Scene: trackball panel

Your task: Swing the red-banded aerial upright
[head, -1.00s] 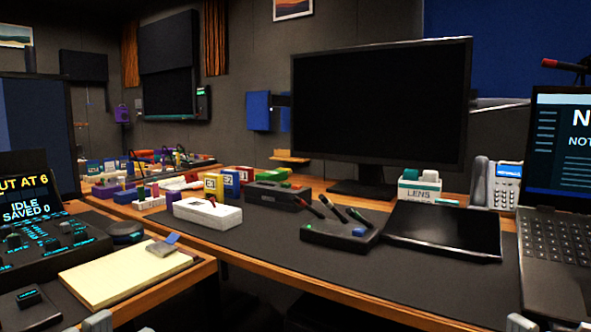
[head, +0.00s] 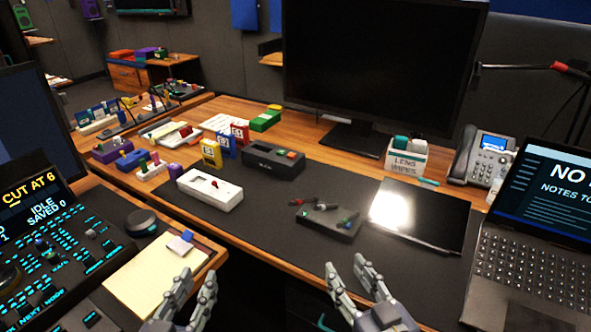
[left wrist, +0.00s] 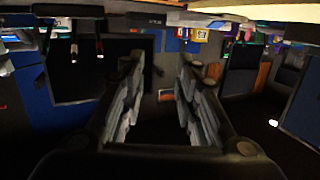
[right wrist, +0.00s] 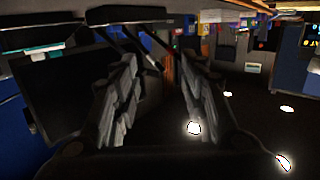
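My left gripper (head: 198,274) is open and empty at the front, beside the notepad. My right gripper (head: 346,264) is open and empty in front of the box, apart from it. Both wrist views show spread fingers with nothing between them.
A black tablet (head: 435,212) lies right of the box, and a white box (head: 208,190) lies to its left. A dark grey unit (head: 272,163) and the monitor (head: 375,70) stand behind. The laptop (head: 530,270) is at right. Bare mat (head: 265,230) lies in front.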

